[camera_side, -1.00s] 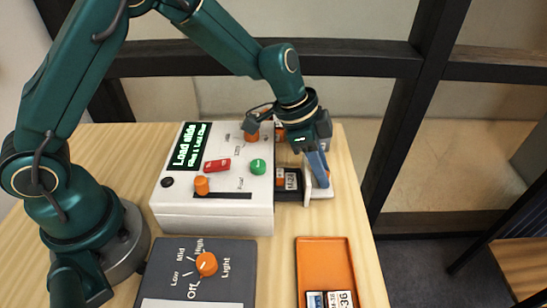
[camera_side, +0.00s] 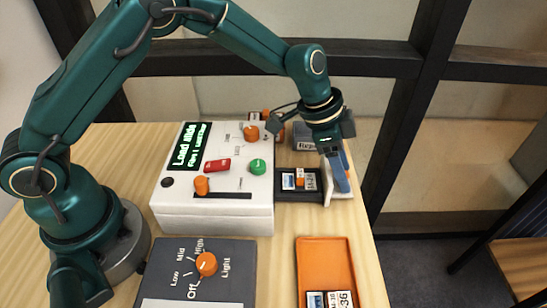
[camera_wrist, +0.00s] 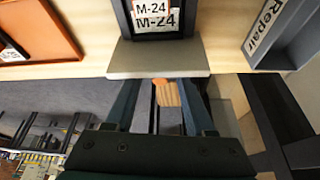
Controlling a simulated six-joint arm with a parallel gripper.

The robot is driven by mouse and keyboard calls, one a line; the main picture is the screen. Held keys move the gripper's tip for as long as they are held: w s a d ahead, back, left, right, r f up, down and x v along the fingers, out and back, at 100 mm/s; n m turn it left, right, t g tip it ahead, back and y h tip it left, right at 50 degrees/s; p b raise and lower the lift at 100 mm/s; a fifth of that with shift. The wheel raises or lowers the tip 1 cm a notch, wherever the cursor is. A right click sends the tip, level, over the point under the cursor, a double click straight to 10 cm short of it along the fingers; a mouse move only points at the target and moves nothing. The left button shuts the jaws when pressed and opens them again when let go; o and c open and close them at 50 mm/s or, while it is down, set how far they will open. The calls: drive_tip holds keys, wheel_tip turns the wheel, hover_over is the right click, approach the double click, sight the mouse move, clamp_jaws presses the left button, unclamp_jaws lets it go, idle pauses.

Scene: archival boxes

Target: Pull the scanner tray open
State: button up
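The scanner (camera_side: 215,205) is a white box with a dark screen, knobs and buttons on top. Its black tray (camera_side: 285,196) sticks out of the right side, with a pale front plate (camera_side: 328,186). The plate also shows in the wrist view (camera_wrist: 160,58). A slide labelled M-24 (camera_wrist: 153,18) lies in the tray. My gripper (camera_side: 341,176) is at the outer face of the plate, pointing down.
An orange dish (camera_side: 322,258) with slides lies in front, right of a dark panel (camera_side: 200,268) with an orange dial. A grey bin labelled Repair (camera_wrist: 285,30) stands beside the tray. The table's right edge is close to my gripper.

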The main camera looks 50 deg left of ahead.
drive_tip(key=shift+v, duration=2.55)
